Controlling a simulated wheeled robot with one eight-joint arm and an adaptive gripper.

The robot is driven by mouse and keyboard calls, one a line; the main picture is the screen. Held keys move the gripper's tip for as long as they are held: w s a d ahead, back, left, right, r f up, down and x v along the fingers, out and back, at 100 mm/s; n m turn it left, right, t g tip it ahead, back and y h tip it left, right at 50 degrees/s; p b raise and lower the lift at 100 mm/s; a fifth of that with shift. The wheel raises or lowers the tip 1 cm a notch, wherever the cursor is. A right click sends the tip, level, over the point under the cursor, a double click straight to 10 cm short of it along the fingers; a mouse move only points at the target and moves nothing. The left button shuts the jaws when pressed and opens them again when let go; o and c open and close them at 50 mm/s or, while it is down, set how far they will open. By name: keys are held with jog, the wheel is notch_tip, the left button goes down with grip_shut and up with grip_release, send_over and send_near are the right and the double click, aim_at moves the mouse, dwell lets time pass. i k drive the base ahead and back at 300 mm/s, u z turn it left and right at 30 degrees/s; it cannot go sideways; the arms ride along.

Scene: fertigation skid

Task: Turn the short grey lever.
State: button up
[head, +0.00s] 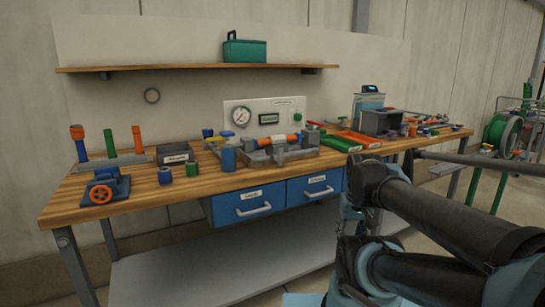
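A workbench (140,190) with a wooden top runs across the head view. A grey fixture (258,156) with an orange cylinder (278,139) sits near its middle, in front of a white gauge panel (231,105). Small grey parts show on this fixture, but I cannot tell whether one is the short grey lever. More small fittings (435,122) lie at the bench's right end, too small to tell apart. My black and teal arm fills the lower right and hides part of the bench front. My gripper is not in view.
A blue vise-like device (106,187) with an orange handwheel stands at the front left. A blue cup (228,158), red trays (356,139) and a grey bin (379,122) crowd the top. Blue drawers (240,206) hang below. A shelf (180,68) holds a green box (245,50).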

aim_at(278, 158)
jog(key=u, duration=0.8)
jog(key=k, duration=2.3)
jog(key=z, duration=0.85)
jog(key=i, duration=1.7)
